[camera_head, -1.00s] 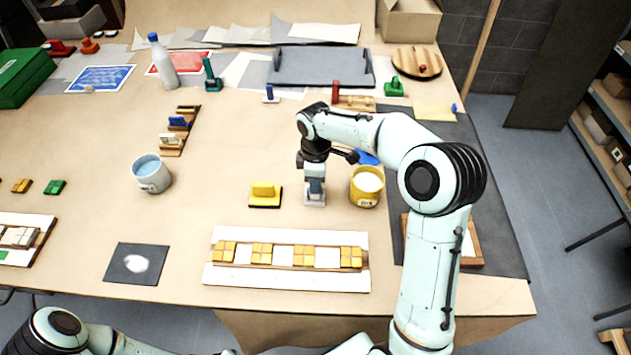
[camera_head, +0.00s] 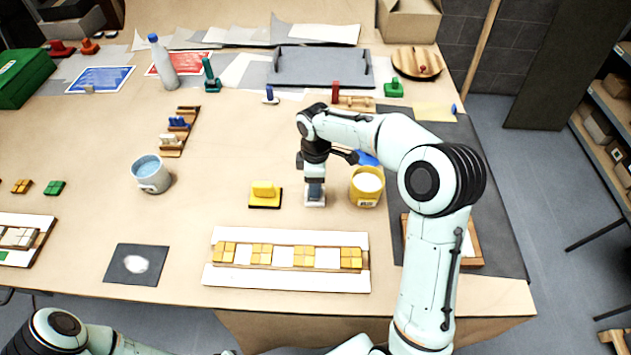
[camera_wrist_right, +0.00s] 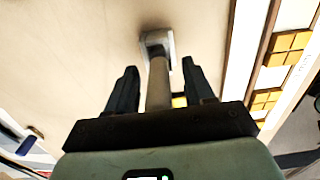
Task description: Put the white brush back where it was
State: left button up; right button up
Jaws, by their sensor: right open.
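The white brush (camera_head: 315,203) stands on the table left of the yellow pot, its pale base down. In the right wrist view its pale base (camera_wrist_right: 157,40) shows beyond the fingertips, and its handle runs up between the two fingers. My right gripper (camera_head: 315,185) is directly above the brush, pointing down; in the right wrist view the gripper (camera_wrist_right: 158,75) is open, with a gap on each side of the handle. The gripper hides much of the handle in the head view. Part of my left arm shows at the bottom left, but its gripper is out of view.
A wooden rack (camera_head: 172,144) holds a blue-handled item further left. A tiled panel (camera_head: 287,279) lies in front. Bare table lies between the rack and the yellow brush.

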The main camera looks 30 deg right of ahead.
notch_tip(320, 180, up, 12)
jog(key=shift+f+p, duration=0.25)
jog(key=shift+p, duration=0.4)
pick_arm(q)
jog(key=shift+w+r, duration=0.95)
jog(key=shift+w, duration=0.15)
jog(key=shift+a, duration=0.1)
pick_arm(e)
jog(key=shift+f, duration=0.1)
